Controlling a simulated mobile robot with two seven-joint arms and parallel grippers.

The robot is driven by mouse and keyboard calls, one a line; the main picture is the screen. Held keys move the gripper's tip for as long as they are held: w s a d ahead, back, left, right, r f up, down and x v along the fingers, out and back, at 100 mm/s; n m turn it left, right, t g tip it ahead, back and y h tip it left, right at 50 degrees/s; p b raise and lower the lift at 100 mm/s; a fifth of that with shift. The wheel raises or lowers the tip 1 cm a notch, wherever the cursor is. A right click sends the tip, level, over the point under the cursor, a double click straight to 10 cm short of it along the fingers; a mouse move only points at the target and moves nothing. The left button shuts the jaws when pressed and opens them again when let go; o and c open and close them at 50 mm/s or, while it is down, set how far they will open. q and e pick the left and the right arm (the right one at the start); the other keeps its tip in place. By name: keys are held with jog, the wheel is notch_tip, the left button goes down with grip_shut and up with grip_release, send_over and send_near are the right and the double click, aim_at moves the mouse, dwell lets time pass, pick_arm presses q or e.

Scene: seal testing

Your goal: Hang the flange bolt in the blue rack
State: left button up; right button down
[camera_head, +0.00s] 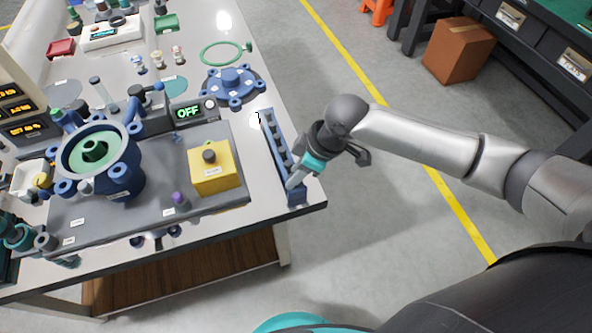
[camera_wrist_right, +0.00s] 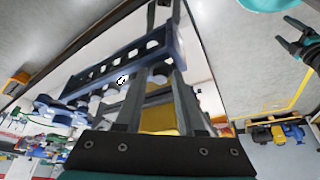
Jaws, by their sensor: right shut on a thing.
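The blue rack (camera_head: 276,150) is a long rail with a row of openings near the right edge of the table. In the right wrist view, it (camera_wrist_right: 120,66) lies just beyond my fingertips, with several openings along it. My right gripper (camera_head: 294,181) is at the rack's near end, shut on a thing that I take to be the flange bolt. The fingers hide most of it, and I cannot tell whether it touches the rack. The right fingers (camera_wrist_right: 157,80) also show in the wrist view. My left gripper (camera_wrist_right: 285,34) shows at the upper right there, with its fingers apart.
A yellow box (camera_head: 212,172) and a blue housing with a green ring (camera_head: 98,155) stand on the grey plate left of the rack. A blue flange (camera_head: 232,84) lies behind the rack. A cardboard box (camera_head: 460,51) stands on the floor.

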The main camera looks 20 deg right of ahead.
jog(key=shift+c, duration=2.4)
grip_release()
jog(key=shift+f, duration=0.15)
jog(key=shift+o, duration=0.2)
jog(key=shift+s+a, duration=0.1)
jog(key=shift+s+f, duration=0.1)
jog(key=shift+r+p, duration=0.65)
jog(key=shift+p, duration=0.15)
jog(key=shift+r+p, duration=0.65)
jog(key=shift+p, duration=0.05)
jog(key=shift+w+r+p, duration=0.2)
jog(key=shift+r+p, duration=1.2)
jog(key=shift+p, duration=0.25)
